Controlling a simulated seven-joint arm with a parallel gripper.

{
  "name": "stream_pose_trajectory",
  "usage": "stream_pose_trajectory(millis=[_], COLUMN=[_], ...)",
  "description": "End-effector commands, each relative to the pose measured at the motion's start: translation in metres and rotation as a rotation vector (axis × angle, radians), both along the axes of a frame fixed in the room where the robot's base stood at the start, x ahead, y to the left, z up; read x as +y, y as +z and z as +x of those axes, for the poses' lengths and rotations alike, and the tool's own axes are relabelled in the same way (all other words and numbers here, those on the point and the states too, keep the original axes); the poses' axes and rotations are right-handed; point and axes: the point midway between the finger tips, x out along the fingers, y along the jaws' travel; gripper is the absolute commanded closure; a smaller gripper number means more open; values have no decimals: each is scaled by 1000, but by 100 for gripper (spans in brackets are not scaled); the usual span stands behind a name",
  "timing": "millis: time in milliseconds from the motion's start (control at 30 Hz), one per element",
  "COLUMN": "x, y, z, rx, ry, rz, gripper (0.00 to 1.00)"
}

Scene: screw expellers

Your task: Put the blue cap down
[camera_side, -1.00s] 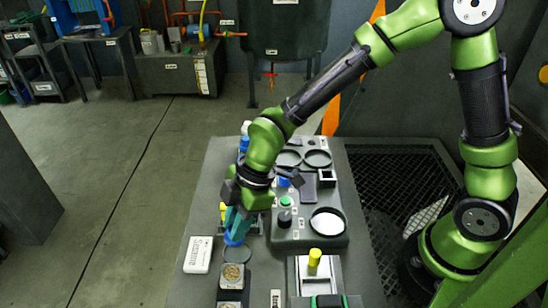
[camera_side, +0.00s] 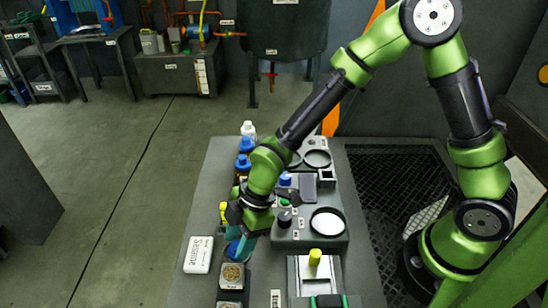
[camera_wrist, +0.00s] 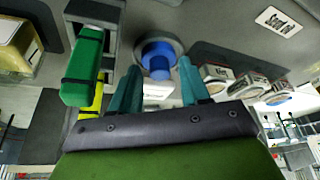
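The blue cap (camera_side: 233,250) is low at the near left of the bench in the side view, partly hidden by my gripper (camera_side: 243,245). In the wrist view the blue cap (camera_wrist: 158,62) rests on a round grey disc (camera_wrist: 175,43). My teal fingers stand apart on either side of the cap in the wrist view, with a visible gap around it. My gripper is open and points down at the cap. Most of the disc is hidden in the side view.
A white box labelled Sesame (camera_side: 199,255) stands just left of the cap. Seed containers (camera_side: 232,275) stand just in front. A grey raised tray (camera_side: 335,243) lies right, and a yellow-topped device (camera_side: 314,257) at front right. Blue-capped bottles (camera_side: 244,163) stand behind.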

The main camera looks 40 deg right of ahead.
Motion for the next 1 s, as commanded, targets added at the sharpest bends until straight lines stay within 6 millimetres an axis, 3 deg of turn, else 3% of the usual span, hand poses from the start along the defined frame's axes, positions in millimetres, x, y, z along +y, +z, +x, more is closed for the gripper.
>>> stream_pose_trajectory(millis=[367,800,1000], x=[-1,-33,-42], y=[6,86,109], z=[1,-7,-10], rx=[-4,-6,-4], ry=[0,-4,-2], rz=[1,0,-1], gripper=[52,52,52])
